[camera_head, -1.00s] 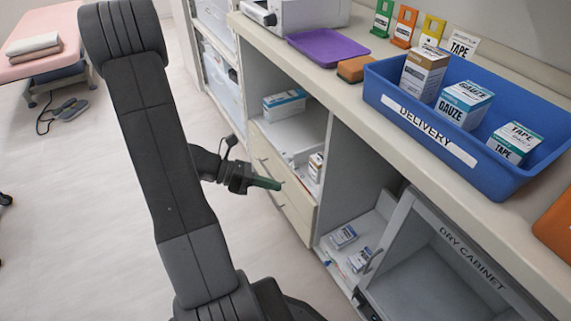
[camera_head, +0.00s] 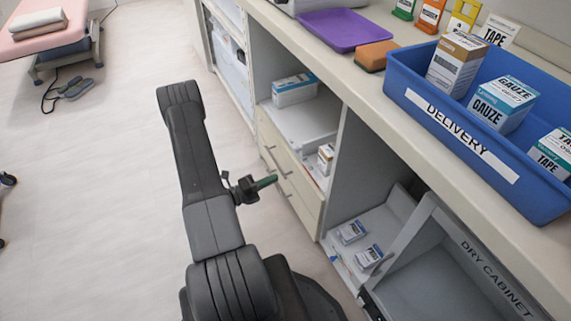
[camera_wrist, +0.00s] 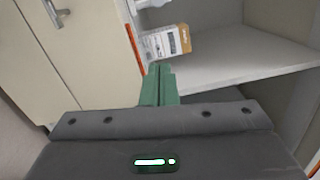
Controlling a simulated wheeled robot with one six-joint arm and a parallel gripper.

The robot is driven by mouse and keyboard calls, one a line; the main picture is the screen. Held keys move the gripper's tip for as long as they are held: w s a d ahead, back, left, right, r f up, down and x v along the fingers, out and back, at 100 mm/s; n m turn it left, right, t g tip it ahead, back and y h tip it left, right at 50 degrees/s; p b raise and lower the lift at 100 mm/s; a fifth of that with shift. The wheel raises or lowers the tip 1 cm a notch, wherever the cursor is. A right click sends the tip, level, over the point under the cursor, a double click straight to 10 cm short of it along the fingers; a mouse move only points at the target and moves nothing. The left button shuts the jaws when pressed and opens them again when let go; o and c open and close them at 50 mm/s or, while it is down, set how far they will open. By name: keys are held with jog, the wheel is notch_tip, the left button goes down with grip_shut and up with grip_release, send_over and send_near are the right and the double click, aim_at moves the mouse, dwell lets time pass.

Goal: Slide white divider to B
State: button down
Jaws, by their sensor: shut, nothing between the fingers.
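My gripper (camera_head: 267,182) is shut and empty, its green fingers in front of the open shelf bay and beside the drawer fronts. In the wrist view the green fingers (camera_wrist: 158,84) are together, pointing toward a small orange-and-white box (camera_wrist: 165,42). This box (camera_head: 325,158) stands near the front of the shelf. What looks like the white divider (camera_head: 318,143) is a low pale panel across the shelf, just behind that box; its outline is hard to tell from the pale shelf. My gripper is apart from it. No letter B is legible.
A blue-and-white box (camera_head: 295,90) stands farther left on the shelf. Cream drawers (camera_head: 285,175) are below. The dry cabinet (camera_head: 440,270) and a bay with small boxes (camera_head: 352,232) are at right. The blue delivery bin (camera_head: 410,100) is on the counter.

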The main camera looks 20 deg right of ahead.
jog(key=w+d+r+b, duration=0.1)
jog(key=w+d, duration=0.4)
jog(key=d, duration=0.5)
jog(key=shift+b, duration=0.9)
jog(key=shift+w, duration=0.1)
jog(key=w+b, duration=0.1)
jog(key=w, duration=0.4)
jog(key=shift+w+a, duration=0.15)
jog(key=shift+w, duration=0.15)
jog(key=shift+s+a, duration=0.1)
